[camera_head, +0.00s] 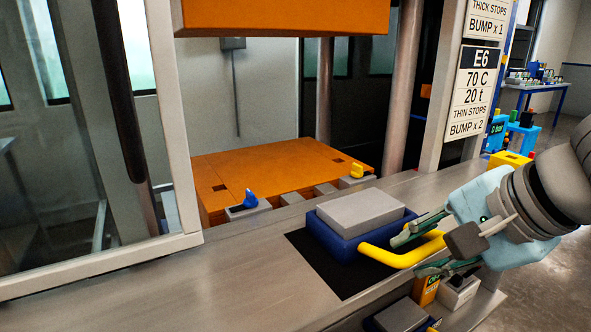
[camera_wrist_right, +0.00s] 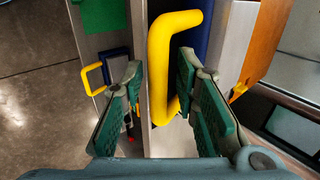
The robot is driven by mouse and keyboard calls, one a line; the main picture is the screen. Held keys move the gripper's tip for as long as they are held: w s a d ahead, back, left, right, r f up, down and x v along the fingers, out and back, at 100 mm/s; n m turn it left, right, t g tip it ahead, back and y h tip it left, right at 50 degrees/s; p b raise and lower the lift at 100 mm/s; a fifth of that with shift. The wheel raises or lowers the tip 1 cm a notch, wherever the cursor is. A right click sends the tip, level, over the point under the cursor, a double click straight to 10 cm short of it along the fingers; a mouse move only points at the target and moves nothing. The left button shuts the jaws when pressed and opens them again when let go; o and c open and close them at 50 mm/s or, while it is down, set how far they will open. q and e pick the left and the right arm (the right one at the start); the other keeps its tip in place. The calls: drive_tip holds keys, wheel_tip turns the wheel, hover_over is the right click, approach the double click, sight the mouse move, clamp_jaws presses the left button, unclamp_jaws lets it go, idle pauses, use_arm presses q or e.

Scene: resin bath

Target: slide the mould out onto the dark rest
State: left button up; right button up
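The mould (camera_head: 330,231) is a blue tray with a grey block on top and a yellow bar handle (camera_head: 392,258). It sits on the dark rest (camera_head: 322,272), a black patch on the metal ledge in front of the press. My right gripper (camera_head: 425,248) is open at the handle's right side. In the right wrist view the handle (camera_wrist_right: 160,65) shows between and beyond the spread green fingers (camera_wrist_right: 166,105), with gaps on both sides; I cannot tell whether anything touches. My left gripper is not in view.
The orange upper platen (camera_head: 280,18) hangs above. A second grey block (camera_head: 400,316) is at the bottom edge. The ledge's left is clear.

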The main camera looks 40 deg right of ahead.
drive_tip(key=p+v, duration=0.5)
drive_tip(key=v, duration=0.3)
drive_tip(key=shift+p, duration=0.4)
drive_tip(key=v, duration=0.7)
drive_tip(key=shift+s+r, duration=0.2)
